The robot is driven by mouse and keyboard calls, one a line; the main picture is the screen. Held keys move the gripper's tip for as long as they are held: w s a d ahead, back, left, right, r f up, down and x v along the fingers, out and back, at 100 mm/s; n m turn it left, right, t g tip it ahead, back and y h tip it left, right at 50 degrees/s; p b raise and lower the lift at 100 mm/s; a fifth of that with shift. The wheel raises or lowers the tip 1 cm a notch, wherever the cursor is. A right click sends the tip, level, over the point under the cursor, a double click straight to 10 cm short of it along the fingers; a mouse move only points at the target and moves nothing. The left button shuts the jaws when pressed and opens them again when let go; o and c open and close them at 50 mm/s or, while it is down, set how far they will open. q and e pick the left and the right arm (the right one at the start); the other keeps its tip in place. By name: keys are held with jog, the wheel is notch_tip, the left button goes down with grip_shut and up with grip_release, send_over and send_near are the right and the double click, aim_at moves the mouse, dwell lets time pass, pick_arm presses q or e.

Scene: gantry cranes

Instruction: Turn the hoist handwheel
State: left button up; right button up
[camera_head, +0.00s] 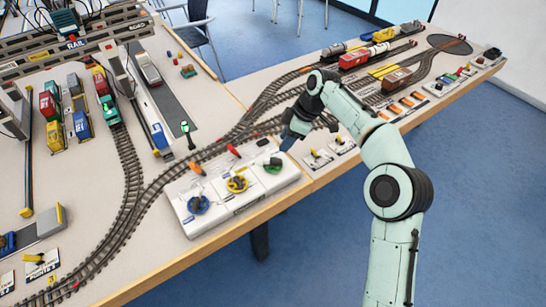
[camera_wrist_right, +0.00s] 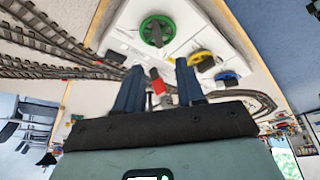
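A white control box (camera_head: 225,205) carries three handwheels: blue (camera_head: 198,205), yellow (camera_head: 237,184) and green (camera_head: 273,165). I cannot read which one is the hoist wheel. The right wrist view shows the green wheel (camera_wrist_right: 157,30) closest, with the yellow wheel (camera_wrist_right: 200,60) and blue wheel (camera_wrist_right: 228,77) to its right. My right gripper (camera_head: 287,143) is just behind and right of the green wheel, apart from it. Its two blue fingers (camera_wrist_right: 159,82) are spread with nothing gripped. A red-tipped lever (camera_wrist_right: 157,84) shows in the gap between them. My left gripper is not in view.
An orange lever (camera_head: 196,168) and a red lever (camera_head: 233,151) stand along the box's back edge. Model tracks (camera_head: 160,185) run behind it. Orange switches (camera_head: 392,110) and small panels (camera_head: 318,158) lie right of the box. Trains (camera_head: 353,58) stand at the back.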

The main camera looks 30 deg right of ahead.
aim_at(272, 159)
jog(key=b+x, duration=0.1)
jog(key=x, duration=0.8)
jog(key=shift+w+a+f, duration=0.1)
jog(key=shift+w+f, duration=0.1)
jog(key=shift+f, duration=0.15)
grip_shut()
